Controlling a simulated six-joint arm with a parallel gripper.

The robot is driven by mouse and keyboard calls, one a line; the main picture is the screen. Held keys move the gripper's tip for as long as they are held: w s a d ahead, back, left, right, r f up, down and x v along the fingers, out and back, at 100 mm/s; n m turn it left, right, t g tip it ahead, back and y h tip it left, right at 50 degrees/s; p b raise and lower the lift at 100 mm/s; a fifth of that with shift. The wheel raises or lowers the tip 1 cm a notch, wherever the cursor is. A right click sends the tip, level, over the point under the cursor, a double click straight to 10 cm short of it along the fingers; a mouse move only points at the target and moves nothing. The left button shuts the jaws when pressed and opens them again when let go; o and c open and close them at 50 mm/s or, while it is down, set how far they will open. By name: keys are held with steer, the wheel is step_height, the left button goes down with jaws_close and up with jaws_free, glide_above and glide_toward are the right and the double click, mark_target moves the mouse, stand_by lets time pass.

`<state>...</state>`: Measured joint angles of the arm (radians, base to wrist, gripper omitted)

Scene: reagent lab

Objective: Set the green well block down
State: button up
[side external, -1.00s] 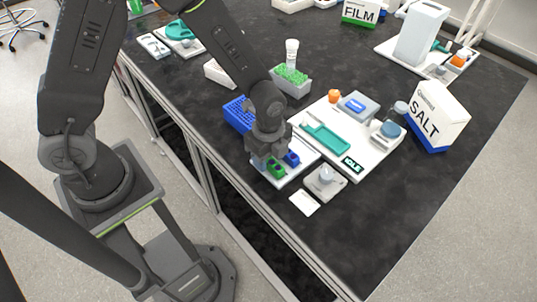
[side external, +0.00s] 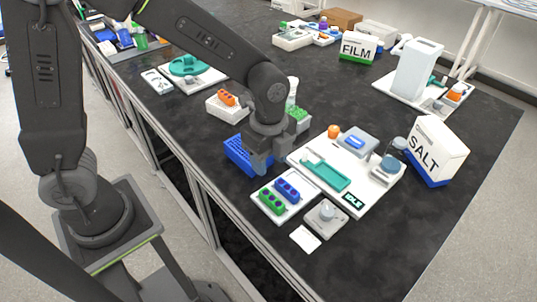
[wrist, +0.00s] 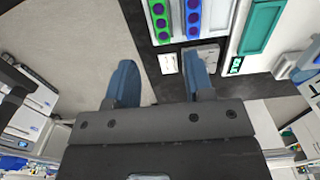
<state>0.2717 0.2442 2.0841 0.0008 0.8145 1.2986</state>
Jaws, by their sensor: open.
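The green well block (side external: 271,201) lies on a white tray (side external: 301,206) near the table's front edge. It has dark round wells. A blue well block (side external: 287,189) lies beside it on the same tray, apart from it. My gripper (side external: 262,165) is open and empty, above and behind the tray, near the blue rack. In the wrist view the open fingers (wrist: 162,80) have nothing between them. The green block (wrist: 159,20) and blue block (wrist: 194,18) show at the top, beyond the fingertips, cut off by the frame edge.
A blue rack (side external: 240,155) stands close to my gripper, partly hidden by it. A white board (side external: 375,186) with a teal tray (side external: 326,175) lies to the right. A small scale (side external: 326,217) and a white card (side external: 305,239) lie at the front. The salt box (side external: 437,148) stands farther right.

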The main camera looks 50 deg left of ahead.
steer(key=s+a+r+n+t, duration=0.5)
steer(key=s+a+r+n, duration=0.4)
steer(key=n, duration=0.9)
steer(key=s+r, duration=0.3)
steer(key=r, duration=0.2)
steer(key=shift+s+a+t, duration=0.2)
steer(key=shift+s+t, duration=0.1)
steer(key=shift+s, duration=0.05)
